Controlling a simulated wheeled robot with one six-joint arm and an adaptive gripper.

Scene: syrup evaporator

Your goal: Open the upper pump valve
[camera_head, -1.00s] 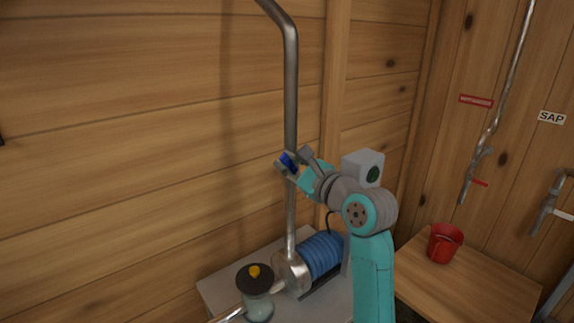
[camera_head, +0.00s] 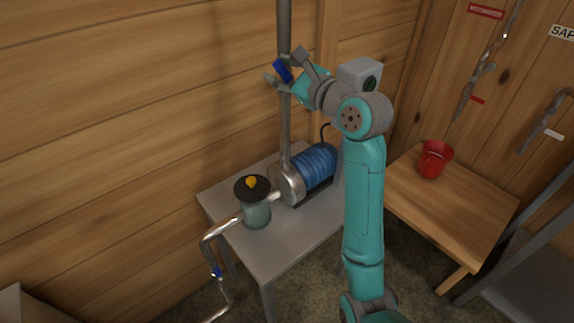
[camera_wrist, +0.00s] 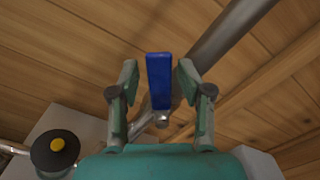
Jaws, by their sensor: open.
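The upper pump valve's blue handle (camera_head: 283,70) is on the vertical metal pipe (camera_head: 285,125) above the pump (camera_head: 310,172). My gripper (camera_head: 286,68) is at the handle, with its fingers open to either side of it. In the wrist view the blue handle (camera_wrist: 159,80) stands upright between the two fingertips (camera_wrist: 158,78), with a visible gap on both sides. The pipe (camera_wrist: 225,45) runs at a slant behind it. The handle's pivot shows as a small metal knob below it.
A glass jar (camera_head: 256,213) with a black lid and yellow knob stands beside the pump on the grey table (camera_head: 300,235). A lower pipe with a small blue part (camera_head: 216,271) hangs left. A red bucket (camera_head: 434,159) sits on a wooden table (camera_head: 455,210) at right.

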